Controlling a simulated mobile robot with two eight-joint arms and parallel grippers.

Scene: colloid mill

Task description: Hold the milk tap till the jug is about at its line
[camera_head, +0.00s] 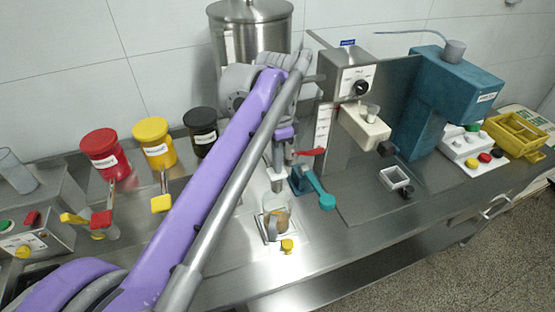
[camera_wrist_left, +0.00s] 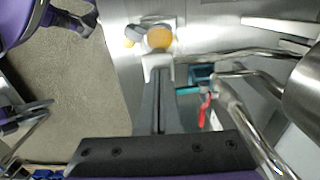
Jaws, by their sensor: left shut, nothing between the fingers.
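My left gripper (camera_head: 277,186) points down at the middle of the bench, its fingers together and empty. In the left wrist view its fingertips (camera_wrist_left: 158,66) are just short of a small vessel (camera_wrist_left: 159,38) with an orange-brown top; I cannot tell whether they touch. The vessel (camera_head: 278,220), possibly the jug, stands on a pale base. Its line and fill level cannot be made out. A teal lever (camera_head: 320,194) and a red lever (camera_head: 314,151) are right of the gripper. I cannot tell which is the milk tap.
A steel tank (camera_head: 250,35) stands behind my arm. Red (camera_head: 104,155), yellow (camera_head: 154,144) and dark (camera_head: 201,132) canisters are at left. A grey machine (camera_head: 350,85) and a teal machine (camera_head: 440,95) stand at right.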

